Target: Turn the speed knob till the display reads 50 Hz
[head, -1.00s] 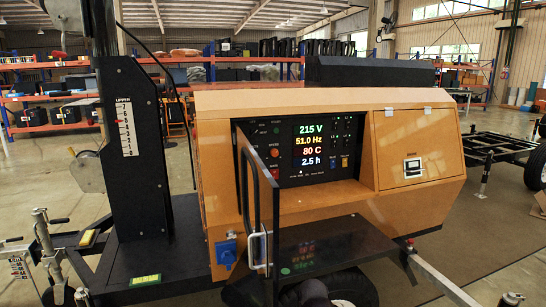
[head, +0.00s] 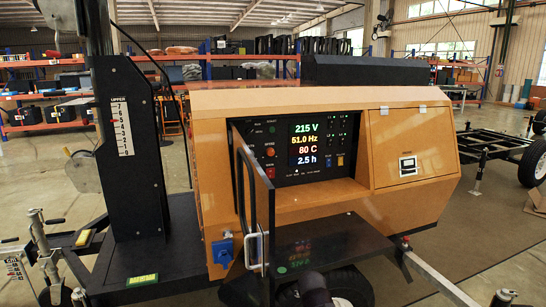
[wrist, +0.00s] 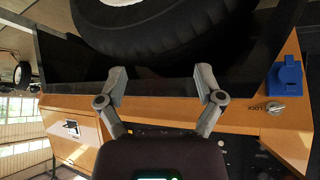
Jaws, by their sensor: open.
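The control panel (head: 290,181) sits in a recess of the orange generator cabinet. Its display (head: 318,141) reads 215 V, 51.0 Hz, 80 C and 2.5 h. An orange-red round control (head: 269,152) is left of the display, and small controls lie on both sides. I cannot tell which one is the speed knob. In the wrist view, my gripper (wrist: 160,82) is open and empty, its two fingers wide apart. It is in front of the lower cabinet and a dark tyre (wrist: 165,25), away from the panel controls.
An open panel door (head: 256,205) with a pale handle stands left of the recess. A dark shelf (head: 335,240) juts out below it. A blue socket (wrist: 285,78) and a lock (wrist: 275,107) are on the cabinet. The black mast (head: 125,175) stands at the left.

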